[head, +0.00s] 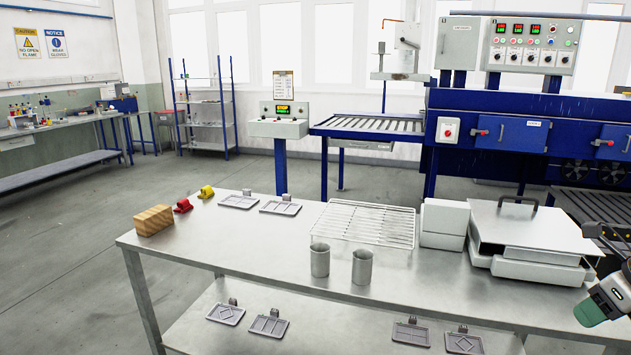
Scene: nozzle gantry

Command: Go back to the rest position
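My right arm comes in at the right edge, with a green-capped joint of mine low in the picture. The dark part above it, beside the white box-shaped device, appears to be my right gripper (606,232). It is small and cut by the picture edge, so its fingers cannot be made out. I see nothing held in it. My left gripper and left arm are out of view.
A steel table (300,265) holds a wooden block (153,220), metal plates (280,208), a wire rack (366,224), two metal cups (362,267) and a white device (530,232). A blue conveyor machine (500,135) stands behind. Floor at left is free.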

